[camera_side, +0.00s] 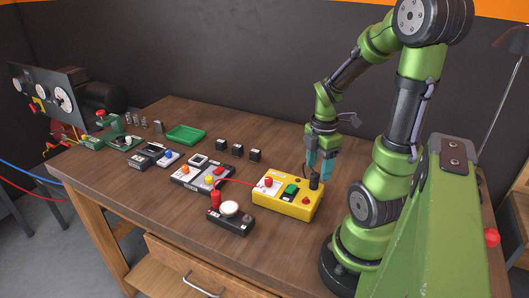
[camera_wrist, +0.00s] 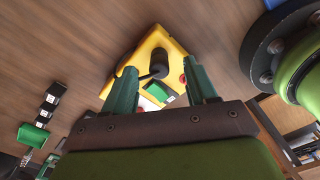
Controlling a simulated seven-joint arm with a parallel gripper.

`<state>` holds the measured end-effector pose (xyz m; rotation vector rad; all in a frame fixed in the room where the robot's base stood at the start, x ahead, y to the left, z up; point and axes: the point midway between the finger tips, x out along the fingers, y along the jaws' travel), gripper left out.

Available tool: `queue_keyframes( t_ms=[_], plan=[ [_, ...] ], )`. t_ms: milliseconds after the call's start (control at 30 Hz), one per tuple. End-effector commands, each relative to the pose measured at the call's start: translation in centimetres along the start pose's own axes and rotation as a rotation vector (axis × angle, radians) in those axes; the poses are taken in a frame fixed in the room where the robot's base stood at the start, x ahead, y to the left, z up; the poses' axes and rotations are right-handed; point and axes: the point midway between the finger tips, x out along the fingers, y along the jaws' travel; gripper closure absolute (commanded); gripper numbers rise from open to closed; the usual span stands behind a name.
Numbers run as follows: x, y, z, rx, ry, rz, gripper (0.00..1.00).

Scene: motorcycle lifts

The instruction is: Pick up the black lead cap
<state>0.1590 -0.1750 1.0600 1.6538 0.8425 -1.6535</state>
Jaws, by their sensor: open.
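The black lead cap (camera_side: 314,183) stands upright at the back right corner of the yellow box (camera_side: 298,209). In the wrist view the cap (camera_wrist: 158,71) is a dark round top, with a short dark piece reaching left from it. My gripper (camera_side: 319,168) is open and points down just above the cap. In the wrist view its two green fingers stand on either side of the cap, left and right, with gaps between. Nothing is held. The side view does not show clearly whether the fingertips reach below the cap's top.
The yellow box also carries a red cap (camera_side: 268,182) with a red wire, a green switch (camera_side: 290,190) and a red button (camera_side: 306,200). A black box with a white knob (camera_side: 230,208) stands in front. Small black blocks (camera_side: 238,150) and a green tray (camera_side: 186,135) lie behind.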

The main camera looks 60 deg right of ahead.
Motion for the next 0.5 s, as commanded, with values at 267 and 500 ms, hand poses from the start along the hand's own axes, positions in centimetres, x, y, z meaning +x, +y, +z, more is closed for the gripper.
queue_keyframes(
  t_ms=[267, 500],
  plan=[
    [4.0, 0.2, -0.3, 0.001, 0.001, -0.006, 0.43],
    [4.5, 0.2, -0.3, 0.002, 0.001, -0.002, 0.43]
  ],
)
